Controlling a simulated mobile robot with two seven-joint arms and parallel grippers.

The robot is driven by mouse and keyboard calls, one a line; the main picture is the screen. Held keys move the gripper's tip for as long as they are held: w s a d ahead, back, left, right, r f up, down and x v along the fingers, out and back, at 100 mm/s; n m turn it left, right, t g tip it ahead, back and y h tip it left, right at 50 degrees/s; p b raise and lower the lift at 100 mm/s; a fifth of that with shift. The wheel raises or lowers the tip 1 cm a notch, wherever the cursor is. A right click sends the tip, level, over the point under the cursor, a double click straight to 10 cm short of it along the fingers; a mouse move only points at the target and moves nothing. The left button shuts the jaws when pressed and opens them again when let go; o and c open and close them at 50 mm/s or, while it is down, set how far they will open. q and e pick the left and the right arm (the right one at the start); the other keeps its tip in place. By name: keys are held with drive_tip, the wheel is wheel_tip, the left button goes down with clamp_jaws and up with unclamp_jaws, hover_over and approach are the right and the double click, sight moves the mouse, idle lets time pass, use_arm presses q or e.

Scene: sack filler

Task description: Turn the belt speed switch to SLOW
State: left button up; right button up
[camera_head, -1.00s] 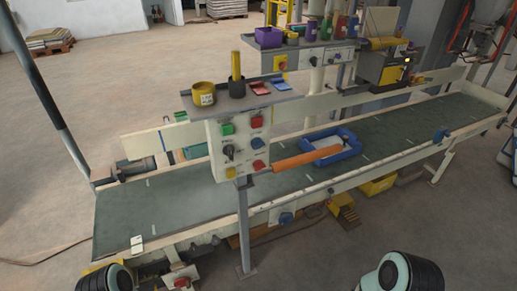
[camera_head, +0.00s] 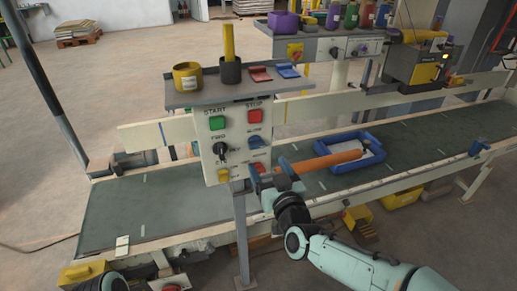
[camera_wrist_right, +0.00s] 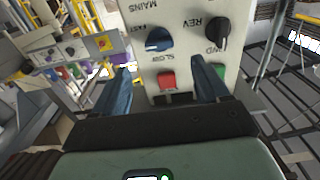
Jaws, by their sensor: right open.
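The cream control panel (camera_head: 238,150) stands on a post in front of the belt. The blue belt speed switch (camera_head: 256,142) is at its right side, below the red STOP button, with a SLOW label above it. In the right wrist view the switch (camera_wrist_right: 159,40) appears upside down, between FAST and SLOW labels; its exact setting is unclear. My right gripper (camera_head: 270,178) is open and empty, below and right of the switch, near the panel's lower right. In the wrist view its blue fingers (camera_wrist_right: 160,66) are apart, short of the switch. My left gripper is out of view.
A black FWD/REV knob (camera_head: 220,149) sits left of the switch, with a green START button (camera_head: 217,123) above it. A shelf (camera_head: 215,94) with pots tops the panel. An orange roller-like cylinder (camera_head: 325,161) and blue tray (camera_head: 372,152) lie right of the panel.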

sight(258, 147)
drive_tip(key=x, duration=0.8)
drive_tip(key=shift+w+a+f, duration=0.1)
drive_tip(key=shift+w+f, duration=0.05)
drive_tip(key=shift+w, duration=0.25)
drive_tip(key=shift+c, duration=0.3)
drive_tip(key=c, duration=1)
